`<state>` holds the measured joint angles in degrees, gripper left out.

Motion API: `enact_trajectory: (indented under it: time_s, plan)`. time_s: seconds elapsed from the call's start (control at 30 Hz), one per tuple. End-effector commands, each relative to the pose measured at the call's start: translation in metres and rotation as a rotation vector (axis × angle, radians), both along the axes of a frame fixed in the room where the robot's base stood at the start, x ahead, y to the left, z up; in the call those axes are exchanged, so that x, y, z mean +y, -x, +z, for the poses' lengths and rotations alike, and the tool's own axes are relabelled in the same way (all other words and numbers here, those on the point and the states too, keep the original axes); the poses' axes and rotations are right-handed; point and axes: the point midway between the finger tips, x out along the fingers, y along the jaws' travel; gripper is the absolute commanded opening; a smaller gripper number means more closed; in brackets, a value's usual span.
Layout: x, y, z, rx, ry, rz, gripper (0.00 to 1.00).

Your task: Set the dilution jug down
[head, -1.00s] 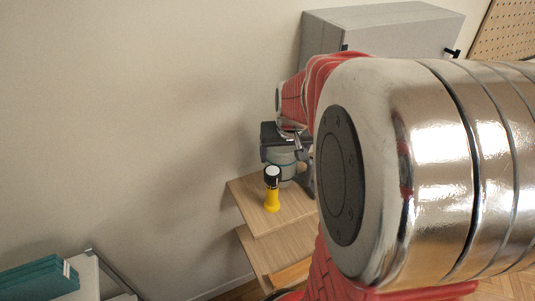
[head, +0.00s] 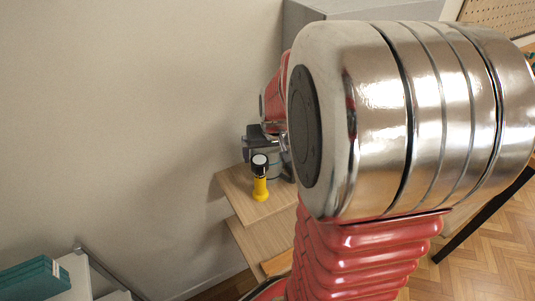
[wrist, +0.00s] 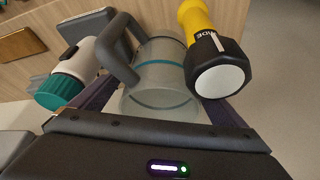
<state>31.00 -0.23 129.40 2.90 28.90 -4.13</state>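The dilution jug is a grey, see-through jug with a dark handle and a blue band. In the wrist view the jug (wrist: 160,72) lies between the two fingers of my gripper (wrist: 158,108), which look shut on it near its rim. I cannot tell whether the jug's base touches the wood.
A white bottle with a teal cap (wrist: 70,75) and a dark flat object (wrist: 86,22) are at left in the wrist view. A wall (head: 120,120) is behind.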

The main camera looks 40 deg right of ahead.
Motion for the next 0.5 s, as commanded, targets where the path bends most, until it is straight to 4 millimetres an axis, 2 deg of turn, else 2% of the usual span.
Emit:
enact_trajectory:
  time_s: [0.27, 0.5]
  plan:
    - [0.000, 0.000, 0.002, 0.000, 0.000, 0.000, 0.95]
    - [0.002, 0.004, 0.016, -0.002, 0.001, 0.000, 0.95]
